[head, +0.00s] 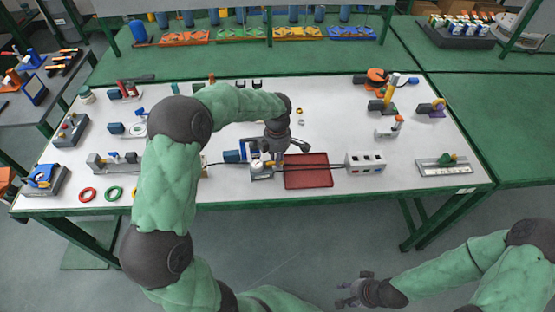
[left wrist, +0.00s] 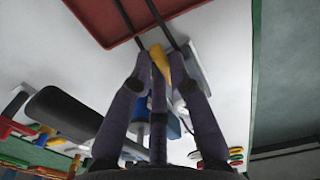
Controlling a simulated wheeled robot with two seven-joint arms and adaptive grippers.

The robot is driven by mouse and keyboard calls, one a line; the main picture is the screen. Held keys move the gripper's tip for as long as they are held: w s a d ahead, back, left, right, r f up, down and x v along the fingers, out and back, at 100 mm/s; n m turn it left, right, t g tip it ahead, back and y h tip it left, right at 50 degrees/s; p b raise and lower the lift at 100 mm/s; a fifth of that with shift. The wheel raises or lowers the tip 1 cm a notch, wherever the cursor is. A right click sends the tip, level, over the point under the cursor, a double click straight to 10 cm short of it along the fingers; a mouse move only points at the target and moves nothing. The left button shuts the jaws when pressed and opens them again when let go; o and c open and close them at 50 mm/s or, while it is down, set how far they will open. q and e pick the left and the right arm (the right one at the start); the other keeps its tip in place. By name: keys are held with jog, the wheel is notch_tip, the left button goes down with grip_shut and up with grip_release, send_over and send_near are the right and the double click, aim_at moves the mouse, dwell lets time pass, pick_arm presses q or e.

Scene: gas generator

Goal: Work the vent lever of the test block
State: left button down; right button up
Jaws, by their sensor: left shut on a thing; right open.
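The test block (head: 261,173) appears to be the small light block at the front middle of the white table, left of the red tray. My left gripper (head: 290,151) is over it, pointing down, and partly covers it. In the left wrist view, its fingers (left wrist: 157,62) close together on a yellow-orange lever (left wrist: 163,62), which appears to be the vent lever. A pale block (left wrist: 193,68) lies beside the fingertips. In the head view I cannot make out the lever. My right gripper (head: 357,291) is open and empty, low in front of the table.
The red tray (head: 308,180) lies right of the block, with dark hoses or rods crossing it to a pale box (head: 365,162). A blue-ended device (head: 232,156) stands close on the left. Red (head: 87,194) and green (head: 114,193) rings lie at the front left.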

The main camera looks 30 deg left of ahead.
pick_arm(q)
jog(key=shift+w+a+n, duration=0.1)
jog(key=shift+n, duration=0.4)
jog(key=c, duration=1.1)
grip_release()
jog(key=shift+c, duration=0.2)
notch_tip(320, 180, up, 12)
